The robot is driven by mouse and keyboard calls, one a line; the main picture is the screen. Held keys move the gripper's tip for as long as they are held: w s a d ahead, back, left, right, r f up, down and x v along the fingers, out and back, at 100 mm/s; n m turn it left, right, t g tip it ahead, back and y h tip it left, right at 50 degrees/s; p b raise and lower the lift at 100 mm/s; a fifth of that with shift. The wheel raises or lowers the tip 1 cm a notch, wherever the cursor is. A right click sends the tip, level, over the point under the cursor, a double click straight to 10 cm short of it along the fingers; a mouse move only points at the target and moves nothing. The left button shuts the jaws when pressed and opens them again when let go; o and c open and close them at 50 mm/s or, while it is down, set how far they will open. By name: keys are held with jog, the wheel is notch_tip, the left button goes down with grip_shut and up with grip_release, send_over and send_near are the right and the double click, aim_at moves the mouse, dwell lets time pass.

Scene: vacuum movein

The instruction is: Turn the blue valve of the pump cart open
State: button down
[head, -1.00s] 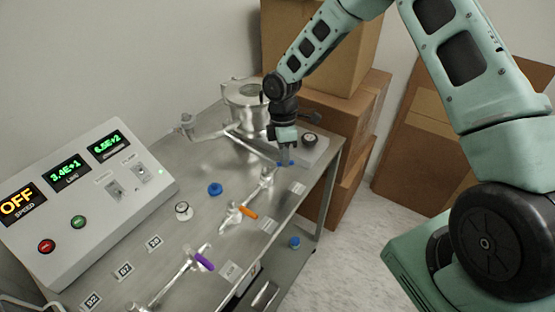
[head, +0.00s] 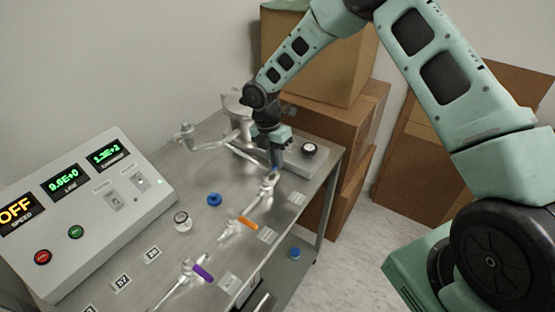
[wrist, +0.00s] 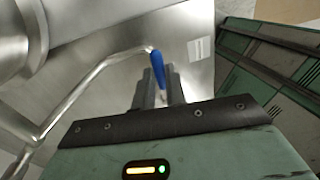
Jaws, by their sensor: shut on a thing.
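The blue valve handle (wrist: 157,68) shows in the wrist view between the two fingers of my gripper (wrist: 160,88). It is slim and rounded, on a bent metal pipe (wrist: 97,72). In the head view my gripper (head: 275,166) is at the pipe near the right side of the cart (head: 205,245), and its fingers are closed on the handle. The handle is mostly hidden there by the fingers. The cart's panel (head: 90,205) has lit green readouts and an orange OFF.
Other valves with an orange handle (head: 248,223) and a purple handle (head: 203,272) stand nearer on the cart. A blue cap (head: 214,200) and a small gauge (head: 182,221) lie on the top. Cardboard boxes (head: 330,110) stand behind.

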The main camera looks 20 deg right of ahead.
jog(key=shift+w+a, duration=0.1)
jog(key=shift+w, duration=0.1)
dwell(0.4)
jog(key=c, duration=1.4)
grip_release()
jog(key=shift+c, duration=0.2)
notch_tip(320, 180, up, 17)
jog(key=w+a+b, duration=0.2)
jog(key=b, duration=0.2)
jog(key=shift+w, duration=0.35)
